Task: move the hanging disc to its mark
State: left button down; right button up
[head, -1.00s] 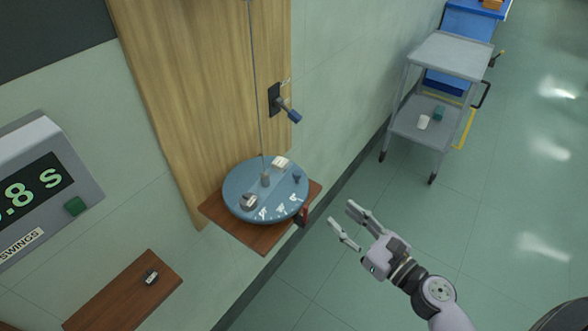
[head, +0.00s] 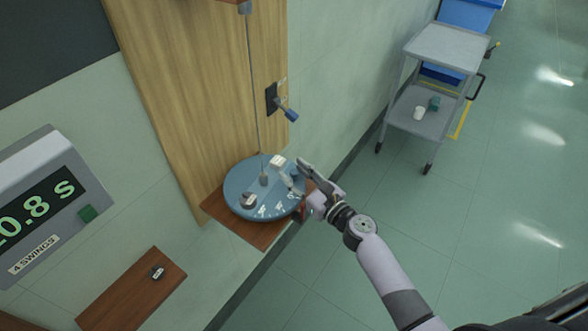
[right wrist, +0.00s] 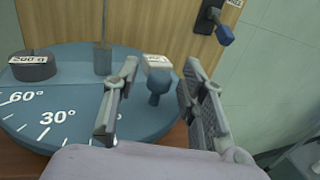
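My right gripper (head: 294,173) is over the disc's right edge. In the right wrist view the gripper (right wrist: 161,72) is open, with one finger on each side of the knob; I cannot tell whether they touch it. My left gripper is out of view.
A dark 200 g weight (right wrist: 33,66) and a pale block (right wrist: 157,62) sit on the disc. A blue-handled lever (head: 289,114) is on the wall above. A timer display (head: 42,205) and lower shelf (head: 120,300) are left; a grey cart (head: 448,48) stands right, past clear floor.

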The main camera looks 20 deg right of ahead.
jog(key=shift+w+a, duration=0.15)
jog(key=shift+w, duration=0.2)
jog(key=shift+c, duration=0.3)
grip_shut()
dwell(0.5)
